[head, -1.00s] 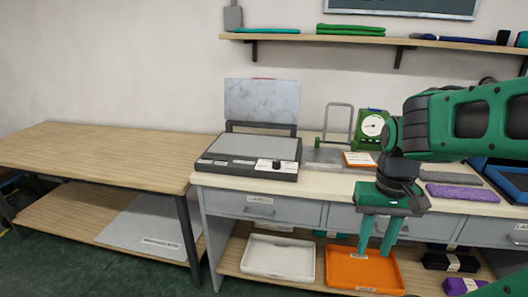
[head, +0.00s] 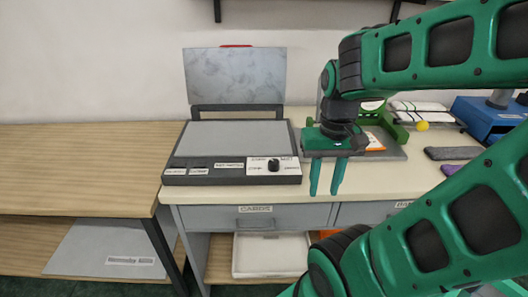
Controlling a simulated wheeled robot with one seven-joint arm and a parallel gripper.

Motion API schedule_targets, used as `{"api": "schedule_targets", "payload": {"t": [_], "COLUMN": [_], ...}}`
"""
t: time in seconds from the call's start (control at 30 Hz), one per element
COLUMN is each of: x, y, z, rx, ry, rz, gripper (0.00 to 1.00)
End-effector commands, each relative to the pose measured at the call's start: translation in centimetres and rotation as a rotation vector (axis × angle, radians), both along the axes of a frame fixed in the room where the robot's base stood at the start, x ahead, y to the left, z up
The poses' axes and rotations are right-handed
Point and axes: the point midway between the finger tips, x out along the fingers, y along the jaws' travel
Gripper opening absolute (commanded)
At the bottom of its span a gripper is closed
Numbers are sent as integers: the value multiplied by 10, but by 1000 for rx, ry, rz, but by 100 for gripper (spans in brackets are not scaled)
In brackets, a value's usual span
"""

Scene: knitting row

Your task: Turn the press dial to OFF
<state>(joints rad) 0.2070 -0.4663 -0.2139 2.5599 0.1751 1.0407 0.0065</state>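The press (head: 236,140) stands on the bench left of centre, with a grey bed, a dark base and its marbled lid (head: 234,76) raised upright behind. Its dial (head: 273,165) is a small black knob on a white panel at the base's front right. Labels surround the knob, but they are too small to read surely, and I cannot tell its setting. My gripper (head: 325,192) points down to the right of the dial, apart from it. Its two green fingers are spread with nothing between them.
The green scale (head: 371,105) is partly hidden behind my arm. Grey and purple knit pieces (head: 453,153) lie to the right. A lower wooden table (head: 80,165) stands left. A white tray (head: 270,257) sits on the shelf below. The bench front before the press is clear.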

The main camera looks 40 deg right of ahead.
Motion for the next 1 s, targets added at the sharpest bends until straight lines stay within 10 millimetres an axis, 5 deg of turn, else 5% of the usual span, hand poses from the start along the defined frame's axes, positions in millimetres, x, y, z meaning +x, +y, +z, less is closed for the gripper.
{"api": "schedule_targets", "payload": {"t": [0.27, 0.33, 0.47, 1.0], "x": [0, 0, -5, 125], "y": [0, 0, -1, -9], "z": [0, 0, 9, 53], "rx": [0, 0, -5, -38], "ry": [0, 0, -15, -14], "rz": [0, -2, -55, -1012], "gripper": [31, 46, 47, 47]}}
